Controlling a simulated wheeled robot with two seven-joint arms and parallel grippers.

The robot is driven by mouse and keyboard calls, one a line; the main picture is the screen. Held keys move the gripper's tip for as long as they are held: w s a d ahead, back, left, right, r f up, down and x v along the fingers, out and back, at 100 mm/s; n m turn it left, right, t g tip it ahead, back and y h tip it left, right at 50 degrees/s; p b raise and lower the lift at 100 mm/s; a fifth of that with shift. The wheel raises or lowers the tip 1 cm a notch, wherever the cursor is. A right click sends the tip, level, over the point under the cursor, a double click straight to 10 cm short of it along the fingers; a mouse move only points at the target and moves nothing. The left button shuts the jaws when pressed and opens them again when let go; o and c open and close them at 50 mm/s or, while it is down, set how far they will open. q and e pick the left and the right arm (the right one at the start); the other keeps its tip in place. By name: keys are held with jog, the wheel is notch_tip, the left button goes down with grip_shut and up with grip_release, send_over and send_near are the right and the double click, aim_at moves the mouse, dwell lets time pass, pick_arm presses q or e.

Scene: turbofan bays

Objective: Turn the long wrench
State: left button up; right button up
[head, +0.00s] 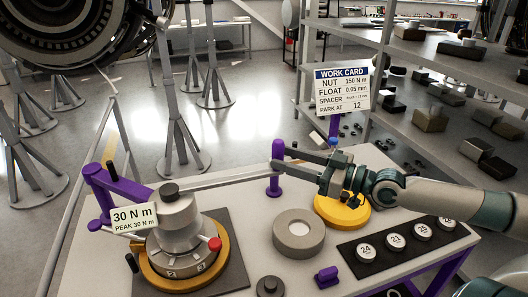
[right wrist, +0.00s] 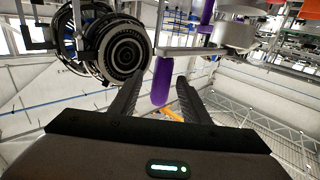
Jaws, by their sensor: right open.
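The long wrench (head: 235,178) is a grey bar that runs right from the grey torque unit (head: 177,225) to an upright purple handle (head: 274,184). A label on the unit reads 30 N m, peak 30 N m. My right gripper (head: 284,160) is open at the handle end, reaching in from the right. In the right wrist view the purple handle (right wrist: 161,82) stands between the spread fingers of the gripper (right wrist: 158,92). I cannot tell whether either finger touches it. My left gripper is not in view.
A purple arm (head: 125,188) extends left from the unit. A grey ring (head: 297,232), a yellow disc (head: 343,213) and a black strip of numbered discs (head: 394,245) occupy the table's right part. A work card (head: 342,91) stands behind. Shelves (head: 440,80) are at the right.

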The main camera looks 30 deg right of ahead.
aim_at(274, 154)
jog(key=shift+w+a+r+p, duration=0.2)
jog(key=shift+w+a+p, duration=0.2)
jog(key=shift+w+p, duration=0.15)
jog(key=shift+w+a+p, duration=0.2)
jog(key=shift+w+p, duration=0.2)
jog(key=shift+w, duration=0.05)
jog(key=shift+p+x, duration=0.6)
jog(key=shift+x, duration=0.25)
jog(key=shift+p+x, duration=0.85)
jog(key=shift+x, duration=0.55)
jog(key=shift+s+a+f, duration=0.1)
jog(key=shift+a+f, duration=0.05)
jog(key=shift+f, duration=0.05)
grip_shut()
